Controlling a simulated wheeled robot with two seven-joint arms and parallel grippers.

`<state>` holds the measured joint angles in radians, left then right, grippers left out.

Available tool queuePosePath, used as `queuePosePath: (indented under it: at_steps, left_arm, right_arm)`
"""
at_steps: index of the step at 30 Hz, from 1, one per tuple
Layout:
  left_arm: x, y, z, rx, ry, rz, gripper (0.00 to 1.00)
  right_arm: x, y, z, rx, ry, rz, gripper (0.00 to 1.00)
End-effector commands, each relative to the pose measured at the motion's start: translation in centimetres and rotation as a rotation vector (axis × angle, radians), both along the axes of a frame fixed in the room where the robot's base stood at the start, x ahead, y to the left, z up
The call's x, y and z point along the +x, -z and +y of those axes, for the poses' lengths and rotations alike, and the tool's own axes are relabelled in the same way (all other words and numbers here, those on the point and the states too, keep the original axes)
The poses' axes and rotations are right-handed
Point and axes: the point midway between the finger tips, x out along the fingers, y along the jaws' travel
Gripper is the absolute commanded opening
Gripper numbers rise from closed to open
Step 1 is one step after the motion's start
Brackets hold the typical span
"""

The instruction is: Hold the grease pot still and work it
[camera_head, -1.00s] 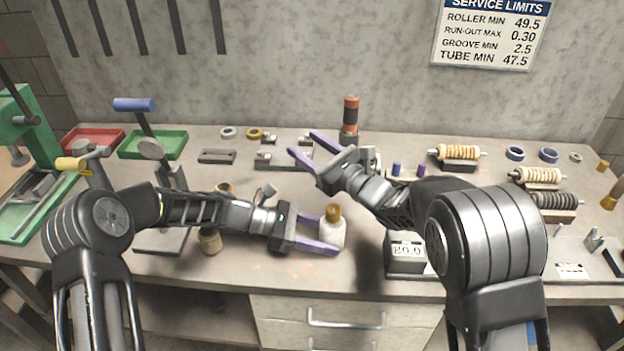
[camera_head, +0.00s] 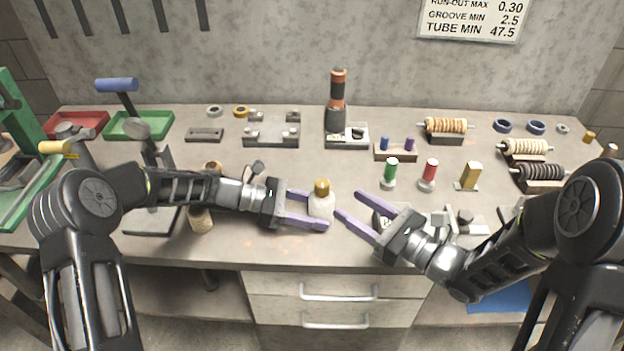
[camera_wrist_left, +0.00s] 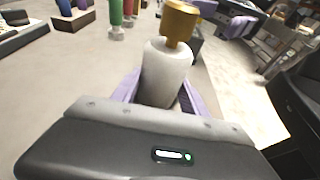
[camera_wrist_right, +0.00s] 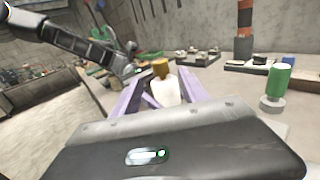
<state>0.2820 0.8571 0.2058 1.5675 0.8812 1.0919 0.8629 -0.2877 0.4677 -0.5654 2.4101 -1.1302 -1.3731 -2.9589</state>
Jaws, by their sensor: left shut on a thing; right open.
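The grease pot (camera_head: 321,207) is a white bottle with a brass-coloured top, upright on the bench near its front edge. My left gripper (camera_head: 318,209) is shut on its body from the left. The pot also shows between the fingers in the left wrist view (camera_wrist_left: 166,72). My right gripper (camera_head: 354,212) is open and empty, just right of the pot and apart from it, fingers pointing at it. In the right wrist view the pot (camera_wrist_right: 165,85) appears ahead, between the open fingers.
A green-topped piece (camera_head: 391,173), a red one (camera_head: 429,174) and a brass block (camera_head: 469,176) stand right of the pot. A dark and orange cylinder (camera_head: 337,100) stands behind. Wound rollers (camera_head: 524,150) sit at the right. Bench between pot and rear fixtures is clear.

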Motion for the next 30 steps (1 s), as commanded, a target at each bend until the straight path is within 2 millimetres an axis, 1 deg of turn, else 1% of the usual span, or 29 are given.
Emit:
queuePosePath:
  at_steps: [4,7,11,18,21,25,30]
  left_arm:
    - [-0.1,0.2,0.0,0.002,0.001,0.003,0.29]
    - [-0.1,0.2,0.0,0.002,0.001,0.003,0.29]
    - [-0.1,0.2,0.0,0.002,0.001,0.003,0.29]
    - [-0.1,0.2,0.0,0.002,0.001,0.003,0.29]
    - [-0.1,0.2,0.0,0.002,0.001,0.003,0.29]
    - [-0.1,0.2,0.0,0.002,0.001,0.003,0.29]
    - [-0.1,0.2,0.0,0.002,0.002,0.003,0.29]
  right_arm:
    - [0.5,0.0,0.6,-0.001,-0.001,-0.001,0.52]
    - [1.3,0.0,1.6,0.0,-0.003,0.0,0.52]
    - [2.6,0.1,3.3,-0.001,-0.004,0.0,0.52]
    - [5.7,0.0,6.9,-0.001,-0.003,-0.002,0.52]
    - [6.7,0.0,8.0,-0.001,-0.002,-0.002,0.52]
    - [7.4,0.0,8.9,-0.001,0.0,-0.001,0.52]
    - [7.7,0.0,9.2,0.0,0.0,0.0,0.52]
